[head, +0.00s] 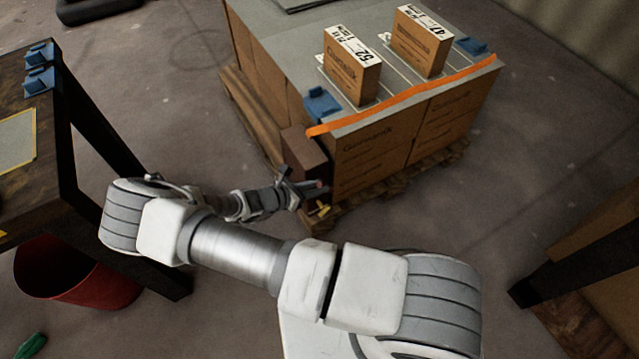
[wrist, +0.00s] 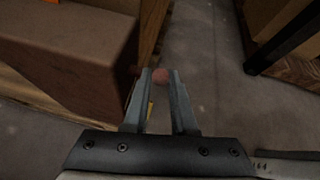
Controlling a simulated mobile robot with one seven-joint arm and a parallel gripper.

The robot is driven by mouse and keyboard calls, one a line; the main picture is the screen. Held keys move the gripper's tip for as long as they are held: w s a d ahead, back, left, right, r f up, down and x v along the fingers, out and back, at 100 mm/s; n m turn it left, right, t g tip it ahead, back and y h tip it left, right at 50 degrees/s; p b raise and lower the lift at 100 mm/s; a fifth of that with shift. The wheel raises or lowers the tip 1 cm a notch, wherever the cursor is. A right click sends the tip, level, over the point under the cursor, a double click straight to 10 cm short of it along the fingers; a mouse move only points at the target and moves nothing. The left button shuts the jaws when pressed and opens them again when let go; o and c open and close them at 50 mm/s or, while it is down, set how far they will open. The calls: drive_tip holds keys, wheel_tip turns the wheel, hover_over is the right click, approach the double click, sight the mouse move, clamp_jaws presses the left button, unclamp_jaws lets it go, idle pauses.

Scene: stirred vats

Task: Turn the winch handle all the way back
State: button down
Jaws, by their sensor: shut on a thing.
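The winch is a dark brown box (head: 303,155) fixed at the near left corner of the box-laden pallet. It also fills the upper left of the wrist view (wrist: 70,55). Its handle ends in a reddish round knob (wrist: 160,75), which shows between my fingertips. My gripper (head: 316,189) is beside the winch's lower front and is shut on the handle knob. The crank arm is mostly hidden by the winch box and my left finger. A small yellow piece (head: 321,211) shows just below my gripper.
The pallet (head: 400,189) carries cartons, with an orange strap (head: 400,97) along the top edge and two small boxes (head: 351,70) on top. A dark table (head: 72,130) and a red bin (head: 75,280) stand left. A dark post (head: 575,255) stands right. Floor between is clear.

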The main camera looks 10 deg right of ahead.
drive_tip(key=shift+s+a+f+n+t+h, duration=0.15)
drive_tip(key=shift+f+t+h, duration=0.45)
drive_tip(key=shift+h, duration=0.85)
drive_tip(key=shift+w+a+f+n+t+h, duration=0.15)
drive_tip(key=shift+f+t+h, duration=0.45)
drive_tip(key=shift+h, duration=0.9)
drive_tip(key=shift+s+a+f+n+t+h, duration=0.15)
drive_tip(key=shift+f+t+h, duration=0.45)
drive_tip(key=shift+h, duration=0.85)
drive_tip(key=shift+r, duration=0.15)
drive_tip(key=c, duration=0.7)
unclamp_jaws()
